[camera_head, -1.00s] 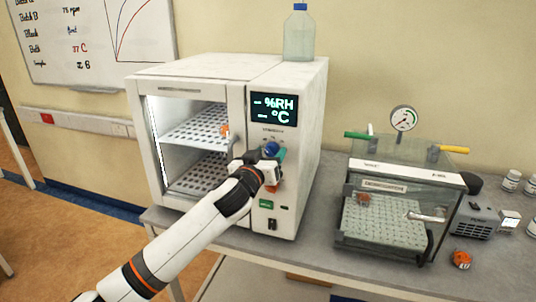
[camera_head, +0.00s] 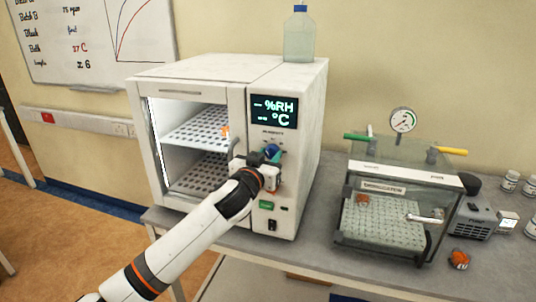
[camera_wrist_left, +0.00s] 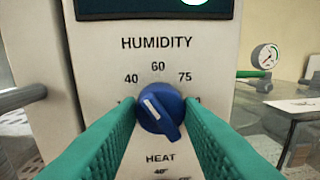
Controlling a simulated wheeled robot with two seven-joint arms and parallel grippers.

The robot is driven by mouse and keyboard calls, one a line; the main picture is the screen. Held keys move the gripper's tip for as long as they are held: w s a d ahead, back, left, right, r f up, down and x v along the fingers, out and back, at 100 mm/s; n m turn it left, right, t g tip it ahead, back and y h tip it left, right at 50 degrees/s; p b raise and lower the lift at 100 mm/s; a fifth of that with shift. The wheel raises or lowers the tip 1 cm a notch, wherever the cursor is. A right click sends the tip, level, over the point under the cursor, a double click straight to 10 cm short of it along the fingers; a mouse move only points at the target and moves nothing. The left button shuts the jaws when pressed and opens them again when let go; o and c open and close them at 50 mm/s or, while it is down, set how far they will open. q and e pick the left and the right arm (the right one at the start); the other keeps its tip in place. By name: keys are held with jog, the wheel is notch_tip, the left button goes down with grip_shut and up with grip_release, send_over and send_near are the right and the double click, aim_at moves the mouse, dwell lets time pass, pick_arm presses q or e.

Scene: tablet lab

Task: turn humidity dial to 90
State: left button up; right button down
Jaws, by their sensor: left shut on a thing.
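The blue humidity dial (camera_wrist_left: 161,114) sits below the word HUMIDITY on the incubator's front panel. Its white mark points up and left, roughly toward 40. The labels 40, 60 and 75 show; the labels at both sides are partly hidden by my fingers. My left gripper (camera_wrist_left: 160,122) has its teal fingers on both sides of the dial and is shut on it. In the head view, the left gripper (camera_head: 272,156) is at the panel, and the dial (camera_head: 272,150) is partly covered. The display (camera_head: 274,110) shows dashes before %RH and °C. My right gripper is not in view.
The white incubator (camera_head: 200,72) stands on a grey bench, with a bottle (camera_head: 299,36) on top. The HEAT scale (camera_wrist_left: 160,159) lies below the humidity dial. A clear desiccator box (camera_head: 400,175) with a gauge stands to the right.

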pick_arm(q)
jog(key=m+p, duration=0.2)
jog(key=m, duration=0.3)
jog(key=shift+r+p, duration=0.15)
jog(key=shift+p, duration=0.2)
jog(key=m+y+p, duration=0.1)
jog(key=m+p, duration=0.1)
jog(key=m, duration=0.4)
jog(key=shift+p, duration=0.35)
jog(key=m+p, duration=0.2)
jog(key=m, duration=0.4)
jog(key=shift+d+y, duration=0.1)
jog(key=shift+y, duration=0.2)
jog(key=m+p, duration=0.1)
jog(key=m, duration=0.2)
jog(key=shift+m+p, duration=0.3)
jog(key=shift+p, duration=0.05)
jog(key=shift+m+p, duration=0.4)
jog(key=shift+m, duration=0.8)
jog(key=o, duration=1)
jog(key=shift+s, duration=0.1)
